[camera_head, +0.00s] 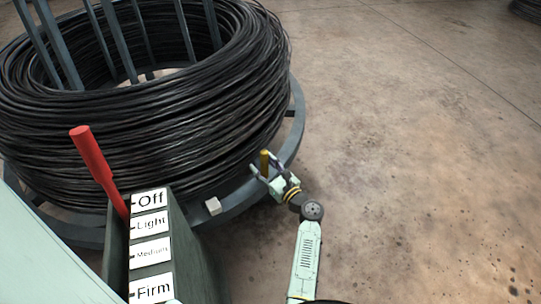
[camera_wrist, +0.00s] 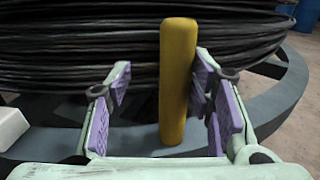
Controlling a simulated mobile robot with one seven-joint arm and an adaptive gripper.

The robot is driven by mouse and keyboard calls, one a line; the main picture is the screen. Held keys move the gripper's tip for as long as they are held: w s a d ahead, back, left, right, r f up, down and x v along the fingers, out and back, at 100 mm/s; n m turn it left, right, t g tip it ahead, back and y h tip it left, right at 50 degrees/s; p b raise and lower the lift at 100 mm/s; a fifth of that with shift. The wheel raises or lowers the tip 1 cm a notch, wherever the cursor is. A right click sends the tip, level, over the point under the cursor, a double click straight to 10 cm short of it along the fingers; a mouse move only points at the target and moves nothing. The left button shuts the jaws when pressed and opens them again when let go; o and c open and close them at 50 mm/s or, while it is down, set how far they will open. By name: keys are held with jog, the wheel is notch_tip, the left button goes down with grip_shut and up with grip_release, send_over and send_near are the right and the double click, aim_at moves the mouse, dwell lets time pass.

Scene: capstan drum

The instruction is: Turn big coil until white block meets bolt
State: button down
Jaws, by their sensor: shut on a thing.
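The big coil (camera_head: 150,110) of black wire sits on a round grey turntable with a flat rim (camera_head: 292,130). A white block (camera_head: 213,206) sits on the near rim, left of my gripper; it also shows at the left edge of the wrist view (camera_wrist: 12,126). A yellow upright post (camera_head: 264,160) stands on the rim. My gripper (camera_head: 266,172) is shut on this post, which stands between the purple finger pads in the wrist view (camera_wrist: 178,90). I cannot pick out a separate bolt.
A red lever (camera_head: 95,160) stands level with the "Off" label on a dark box (camera_head: 190,245) marked Off, Light, Medium, Firm, near the turntable. Grey uprights (camera_head: 118,40) rise inside the coil. Concrete floor (camera_head: 420,130) to the right is clear.

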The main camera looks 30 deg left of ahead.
aim_at(215, 204)
jog(key=shift+n+g+y, duration=0.3)
jog(key=shift+n+g, duration=0.2)
jog(key=shift+g, duration=0.2)
jog(key=s+a, duration=0.2)
jog(key=s, duration=0.4)
jog(key=s+a+p, duration=0.1)
jog(key=s+a, duration=0.1)
jog(key=s, duration=0.4)
jog(key=s+a+p, duration=0.1)
jog(key=s+a, duration=0.2)
jog(key=s, duration=0.3)
jog(key=shift+s+a+f, duration=0.1)
jog(key=shift+s+f, duration=0.1)
jog(key=shift+s, duration=0.2)
jog(key=shift+s+a, duration=0.2)
jog(key=shift+w, duration=0.1)
jog(key=c, duration=1.6)
grip_release()
jog(key=shift+o, duration=1.4)
jog(key=shift+w+r, duration=0.1)
jog(key=shift+w+d, duration=0.1)
jog(key=shift+w, duration=0.05)
notch_tip(215, 204, up, 10)
